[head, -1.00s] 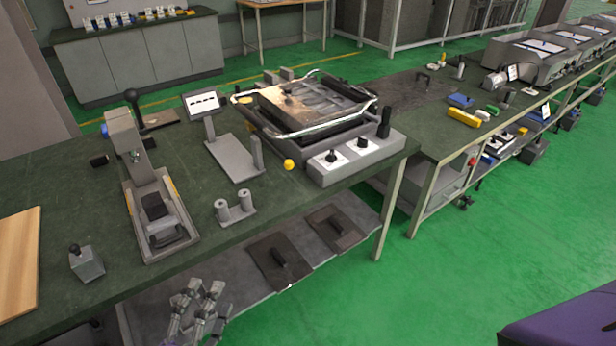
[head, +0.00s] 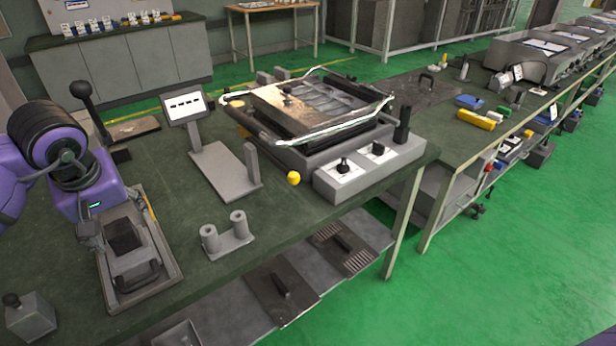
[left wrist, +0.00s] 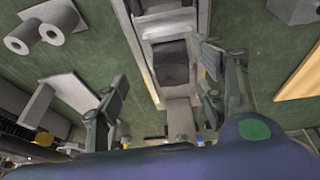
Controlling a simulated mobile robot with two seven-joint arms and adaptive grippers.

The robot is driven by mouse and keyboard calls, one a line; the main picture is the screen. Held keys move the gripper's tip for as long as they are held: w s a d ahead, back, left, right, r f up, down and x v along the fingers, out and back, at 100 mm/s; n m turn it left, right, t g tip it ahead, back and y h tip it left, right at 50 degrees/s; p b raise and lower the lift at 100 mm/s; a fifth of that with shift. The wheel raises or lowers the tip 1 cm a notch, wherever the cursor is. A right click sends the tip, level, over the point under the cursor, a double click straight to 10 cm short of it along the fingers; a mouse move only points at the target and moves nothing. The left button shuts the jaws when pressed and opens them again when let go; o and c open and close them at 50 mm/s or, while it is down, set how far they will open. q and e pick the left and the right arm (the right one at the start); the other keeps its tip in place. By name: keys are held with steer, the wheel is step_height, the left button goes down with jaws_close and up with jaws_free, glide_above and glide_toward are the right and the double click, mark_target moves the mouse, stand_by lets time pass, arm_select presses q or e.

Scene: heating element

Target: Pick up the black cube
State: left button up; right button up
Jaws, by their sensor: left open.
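The black cube (head: 123,236) sits in the grey holder (head: 165,262) at the front left of the green table. In the left wrist view, the cube (left wrist: 173,64) shows as a dark square near the top middle, in the holder's channel. My left gripper (head: 92,228) is at the left side of the holder, close to the cube. Its fingers (left wrist: 160,97) are spread apart in the wrist view, with nothing between their tips. I cannot tell whether a finger touches the holder. My right gripper is out of view.
Right of the holder stand a twin-cylinder stand (head: 227,238), a tilted display on a plate (head: 186,108) and a heating unit with knobs (head: 345,170). A grey block with a black knob (head: 30,316) is at the front left. A black-knobbed lever (head: 80,90) rises behind my arm.

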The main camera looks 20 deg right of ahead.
mark_target(119, 229)
arm_select(q)
steer(key=shift+w+a+r+y, duration=0.1)
steer(key=shift+w+a+y, duration=0.05)
steer(key=shift+w+a, duration=0.4)
steer(key=shift+w+a+r+y, duration=0.15)
steer(key=shift+w+a, duration=0.15)
steer(key=shift+w, duration=0.35)
steer(key=shift+f, duration=0.45)
steer(key=shift+a+f, duration=0.1)
steer(key=shift+f, duration=0.4)
steer(key=x, duration=0.3)
steer(key=shift+w+a+f, duration=0.1)
steer(key=shift+w+f, duration=0.1)
steer(key=shift+f, duration=0.15)
steer(key=shift+w+f, duration=0.2)
steer(key=shift+f, duration=0.25)
steer(key=shift+c, duration=0.7)
steer(key=c, duration=1.4)
steer(key=shift+r, duration=0.1)
jaws_close()
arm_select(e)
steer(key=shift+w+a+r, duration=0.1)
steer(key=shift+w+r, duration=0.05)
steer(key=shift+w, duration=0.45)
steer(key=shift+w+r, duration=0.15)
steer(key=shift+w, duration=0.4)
